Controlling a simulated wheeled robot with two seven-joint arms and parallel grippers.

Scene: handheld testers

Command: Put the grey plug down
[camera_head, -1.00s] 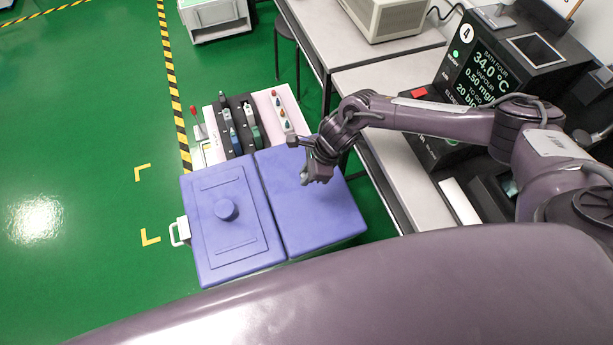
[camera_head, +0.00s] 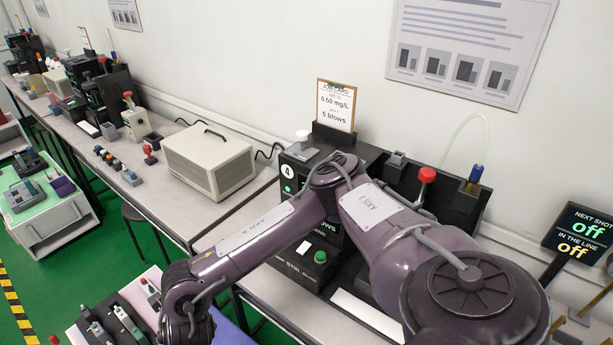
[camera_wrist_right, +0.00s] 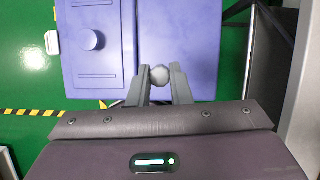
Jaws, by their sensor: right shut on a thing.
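The grey plug (camera_wrist_right: 160,75) is a small rounded piece in the right wrist view. My right gripper (camera_wrist_right: 159,80) is shut on it, with a finger on each side. It is over the plain right part of the blue-violet top (camera_wrist_right: 180,30); I cannot tell how high above it. In the head view my right arm reaches down to the bottom left, and the gripper and plug are out of sight. My left gripper is not in view.
A blue-violet lid with a knob (camera_wrist_right: 90,40) lies left of the plain part. In the head view a pale tray with testers (camera_head: 120,315) is at bottom left. A bench with a beige box (camera_head: 210,160) and a black tester with a job card (camera_head: 337,105) stands along the wall.

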